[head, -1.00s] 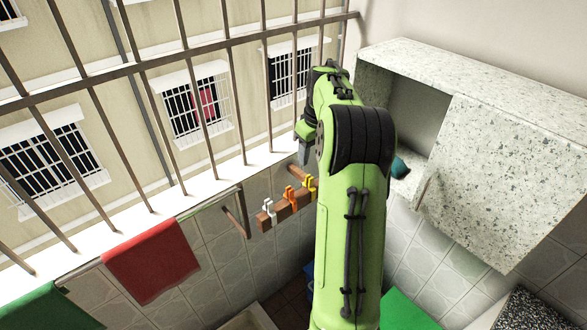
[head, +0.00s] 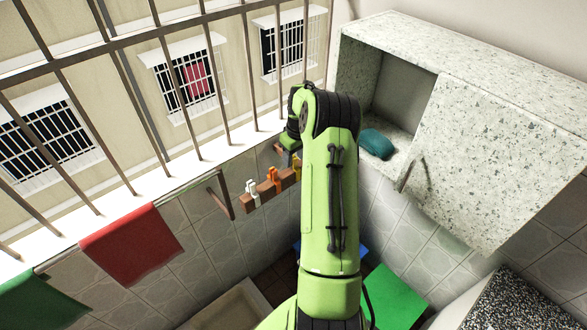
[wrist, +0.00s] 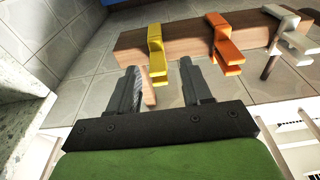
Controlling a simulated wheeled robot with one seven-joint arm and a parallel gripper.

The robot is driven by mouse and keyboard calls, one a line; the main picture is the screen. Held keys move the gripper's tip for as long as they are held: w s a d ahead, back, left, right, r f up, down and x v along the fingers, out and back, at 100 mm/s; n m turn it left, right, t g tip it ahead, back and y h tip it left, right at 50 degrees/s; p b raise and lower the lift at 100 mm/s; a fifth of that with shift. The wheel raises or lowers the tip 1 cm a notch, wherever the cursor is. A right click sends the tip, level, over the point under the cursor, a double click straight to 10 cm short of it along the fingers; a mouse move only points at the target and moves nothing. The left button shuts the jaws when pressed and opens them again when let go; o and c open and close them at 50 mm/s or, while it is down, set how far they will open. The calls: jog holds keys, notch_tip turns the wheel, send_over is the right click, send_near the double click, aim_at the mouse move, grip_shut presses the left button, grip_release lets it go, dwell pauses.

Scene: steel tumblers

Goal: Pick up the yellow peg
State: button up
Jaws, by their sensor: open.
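The yellow peg (wrist: 156,55) is clipped on a brown wooden bar (wrist: 188,42) in the wrist view. It shows ahead of my open gripper (wrist: 160,75), lined up with the gap between the two fingers. I cannot tell whether it reaches between them. In the head view the yellow peg (head: 297,163) is partly hidden beside my green arm, at the right end of the row. My gripper is mostly hidden there by the arm.
An orange peg (wrist: 225,45) and a white peg (wrist: 289,35) sit on the same bar, to the right in the wrist view. Barred windows, a red towel (head: 132,245) and a green towel (head: 40,303) are on the left. A speckled cabinet (head: 490,150) holding a teal object (head: 376,143) is on the right.

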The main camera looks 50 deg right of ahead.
jog(key=shift+w+d+f, duration=0.1)
jog(key=shift+w+f, duration=0.05)
jog(key=shift+f, duration=0.4)
jog(key=shift+w+d+f, duration=0.1)
jog(key=shift+f, duration=0.45)
jog(key=shift+a, duration=0.1)
jog(key=shift+c, duration=0.8)
grip_shut()
jog(key=shift+r, duration=0.1)
